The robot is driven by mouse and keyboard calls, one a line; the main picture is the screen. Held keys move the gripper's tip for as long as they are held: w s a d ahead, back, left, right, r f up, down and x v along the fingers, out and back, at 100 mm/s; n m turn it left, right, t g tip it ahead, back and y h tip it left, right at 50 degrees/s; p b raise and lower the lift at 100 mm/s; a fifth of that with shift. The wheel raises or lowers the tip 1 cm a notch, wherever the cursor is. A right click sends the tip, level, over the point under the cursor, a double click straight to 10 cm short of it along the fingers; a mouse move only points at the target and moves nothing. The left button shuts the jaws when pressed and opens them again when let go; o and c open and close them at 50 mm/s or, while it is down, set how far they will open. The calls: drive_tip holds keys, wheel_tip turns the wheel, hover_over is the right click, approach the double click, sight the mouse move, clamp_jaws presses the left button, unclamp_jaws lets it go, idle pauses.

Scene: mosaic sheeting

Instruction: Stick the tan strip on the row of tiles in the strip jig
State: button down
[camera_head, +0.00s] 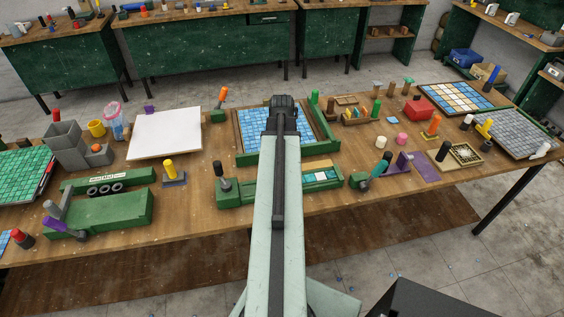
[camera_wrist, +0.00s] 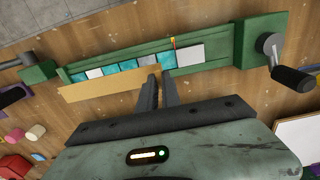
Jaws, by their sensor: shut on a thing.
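The strip jig is a long green holder (camera_head: 240,193) with a row of teal, white and grey tiles in its channel. It crosses the upper wrist view (camera_wrist: 222,50), where the tile row (camera_wrist: 128,65) shows clearly. My gripper (camera_wrist: 160,74) is shut on the tan strip (camera_wrist: 108,86) near one end. The strip reaches left in the wrist view, beside the row and slightly slanted to it. Its height over the jig is unclear. In the head view part of the strip (camera_head: 318,163) shows behind the jig; my arm hides the gripper.
A black-handled lever (camera_wrist: 285,65) stands at the jig's right end in the wrist view. Behind the jig lies a green-framed tray of blue tiles (camera_head: 241,158).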

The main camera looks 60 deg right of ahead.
drive_tip(key=shift+f+b, duration=2.6)
drive_tip(key=shift+f, duration=0.4)
drive_tip(key=shift+f, duration=0.15)
drive_tip(key=c, duration=1.5)
unclamp_jaws()
wheel_tip(320, 180, up, 8)
drive_tip(key=p, duration=0.8)
